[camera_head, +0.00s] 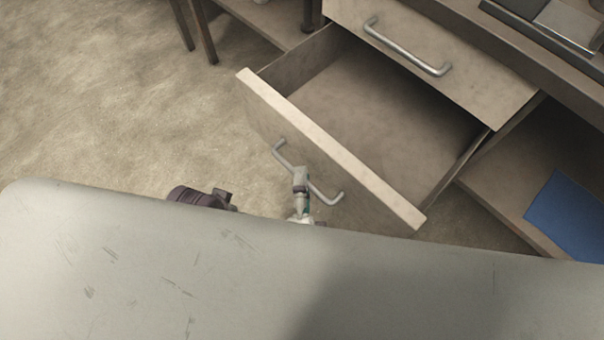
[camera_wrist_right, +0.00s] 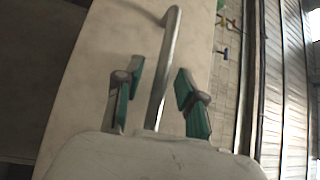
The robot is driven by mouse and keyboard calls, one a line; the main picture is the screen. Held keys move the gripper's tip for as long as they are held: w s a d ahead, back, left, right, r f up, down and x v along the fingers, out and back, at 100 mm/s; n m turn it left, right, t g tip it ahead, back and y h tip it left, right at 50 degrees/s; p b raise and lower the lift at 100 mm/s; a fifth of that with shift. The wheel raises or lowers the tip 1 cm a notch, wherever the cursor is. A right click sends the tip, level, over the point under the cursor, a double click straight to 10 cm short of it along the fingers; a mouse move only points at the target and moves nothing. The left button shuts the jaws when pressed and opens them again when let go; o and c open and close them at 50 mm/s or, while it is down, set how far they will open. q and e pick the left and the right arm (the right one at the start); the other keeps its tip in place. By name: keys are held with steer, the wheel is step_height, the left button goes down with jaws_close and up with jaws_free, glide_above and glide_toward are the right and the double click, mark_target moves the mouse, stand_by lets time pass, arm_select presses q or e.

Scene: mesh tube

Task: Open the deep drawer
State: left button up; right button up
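The deep drawer (camera_head: 330,160) is pulled well out of its cabinet in the head view, and its inside looks empty. Its front carries a grey metal bar handle (camera_head: 327,196). My right gripper (camera_head: 300,180) is at the middle of this handle. In the right wrist view, the handle (camera_wrist_right: 169,50) runs between the two green-padded fingers of my right gripper (camera_wrist_right: 157,95). The fingers are spread, with a gap on each side of the bar. My left gripper is not in view.
A shut upper drawer (camera_head: 450,45) with its own handle (camera_head: 405,48) sits above the open one. A blue flat item (camera_head: 570,215) lies on a shelf at the right. Bare floor (camera_head: 110,100) lies to the left.

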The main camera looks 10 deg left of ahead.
steer(key=r+v, duration=0.1)
steer(key=v, duration=0.5)
steer(key=shift+s+f, duration=0.25)
steer(key=shift+f, duration=0.25)
steer(key=shift+d, duration=0.1)
